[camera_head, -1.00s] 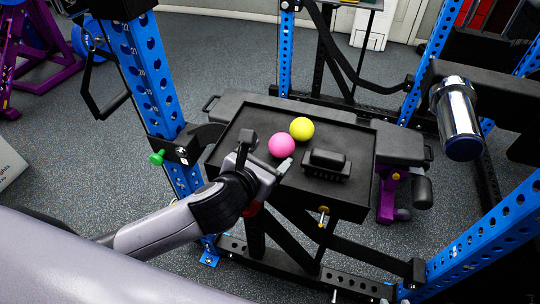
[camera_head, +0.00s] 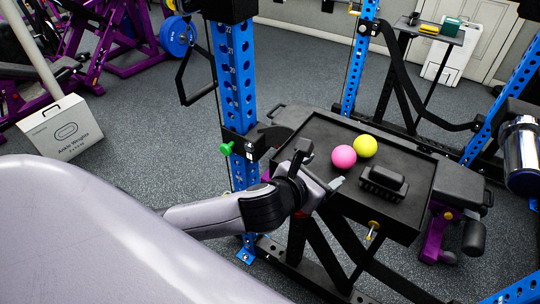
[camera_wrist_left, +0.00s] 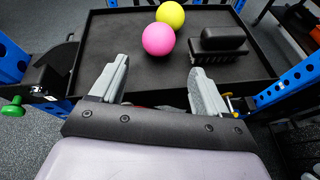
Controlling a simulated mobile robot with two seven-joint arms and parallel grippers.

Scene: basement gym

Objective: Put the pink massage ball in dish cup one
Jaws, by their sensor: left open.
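The pink massage ball (camera_head: 343,157) sits on a black tray-like table (camera_head: 310,132), touching or very near a yellow ball (camera_head: 365,146). In the left wrist view the pink ball (camera_wrist_left: 158,39) lies beyond the fingertips, roughly midway between them. My left gripper (camera_head: 328,184) is at the tray's near left edge, open and empty; its two grey fingers (camera_wrist_left: 160,75) are spread in the wrist view. I cannot make out a dish cup in these frames. My right gripper is not in view.
A black block with a handle-like top (camera_head: 383,183) is on the tray, right of the balls. A blue rack post (camera_head: 235,90) stands left of the tray. A small far table (camera_head: 425,34) holds a green object (camera_head: 451,26). A white box (camera_head: 62,127) is on the floor.

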